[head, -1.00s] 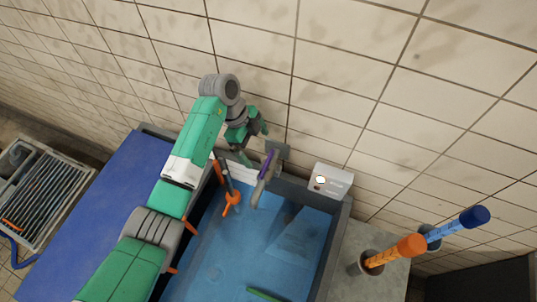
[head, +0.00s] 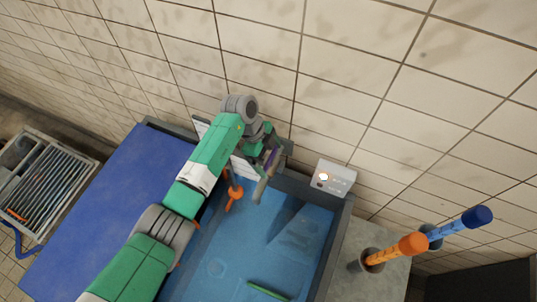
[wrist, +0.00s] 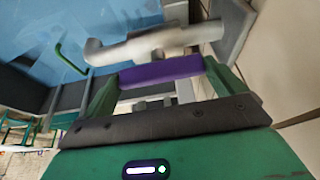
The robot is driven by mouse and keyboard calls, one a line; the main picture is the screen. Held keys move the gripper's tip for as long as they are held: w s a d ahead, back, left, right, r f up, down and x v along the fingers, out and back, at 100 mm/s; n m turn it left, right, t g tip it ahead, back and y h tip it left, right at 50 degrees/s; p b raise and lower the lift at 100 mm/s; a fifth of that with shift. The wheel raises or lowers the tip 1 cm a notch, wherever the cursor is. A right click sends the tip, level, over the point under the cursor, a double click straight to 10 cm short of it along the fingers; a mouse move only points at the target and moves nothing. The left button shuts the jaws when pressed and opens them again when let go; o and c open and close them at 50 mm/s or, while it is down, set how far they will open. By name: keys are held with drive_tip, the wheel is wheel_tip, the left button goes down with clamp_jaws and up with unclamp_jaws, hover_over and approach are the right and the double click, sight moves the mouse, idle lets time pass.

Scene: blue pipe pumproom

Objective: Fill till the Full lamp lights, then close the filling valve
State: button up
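The grey filling tap (head: 262,187) is at the back wall of the blue basin, with a purple lever (head: 273,158) above its spout. In the wrist view the purple lever (wrist: 160,71) lies lengthwise between my gripper's spread green fingers, with the grey spout (wrist: 150,45) beyond it. My gripper (head: 262,150) is open at the lever; I cannot tell whether a finger touches it. The white lamp box (head: 333,178) has one bright lamp (head: 323,177) and a dark reddish one below it; its lettering is unreadable. I cannot tell whether water is running.
The blue basin (head: 215,262) holds an orange fitting (head: 234,197) at its back and a green bar (head: 268,291) near the front. A blue-topped surface (head: 100,215) is left of it. Orange (head: 395,252) and blue (head: 460,226) cylinders stand in holders at right.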

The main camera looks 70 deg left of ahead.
drive_tip(key=shift+c, duration=0.5)
drive_tip(key=shift+r, duration=0.1)
drive_tip(key=shift+d+n+p, duration=0.1)
drive_tip(key=shift+n+p, duration=0.3)
drive_tip(key=shift+p, duration=0.1)
drive_tip(key=n+p, duration=0.1)
drive_tip(key=n+t+y+p, duration=0.1)
drive_tip(key=n, duration=0.1)
drive_tip(key=shift+d+r+p, duration=0.1)
drive_tip(key=shift+r+p, duration=0.1)
drive_tip(key=shift+p, duration=0.2)
drive_tip(key=n+y+p, duration=0.1)
drive_tip(key=n+p, duration=0.1)
drive_tip(key=n, duration=0.1)
drive_tip(key=n+y+p, duration=0.1)
drive_tip(key=n+p, duration=0.1)
drive_tip(key=n, duration=0.1)
drive_tip(key=shift+d+y, duration=0.1)
drive_tip(key=shift+y, duration=0.2)
drive_tip(key=n+y+p, duration=0.1)
drive_tip(key=n, duration=0.2)
drive_tip(key=shift+d+f+n, duration=0.1)
drive_tip(key=shift+n, duration=0.3)
drive_tip(key=shift+f+n+g+y+p, duration=0.1)
drive_tip(key=shift+n+g+y+p, duration=0.25)
drive_tip(key=shift+n, duration=0.75)
drive_tip(key=shift+n+g+y+p, duration=0.15)
drive_tip(key=shift+n+y+p, duration=0.3)
drive_tip(key=shift+n, duration=0.65)
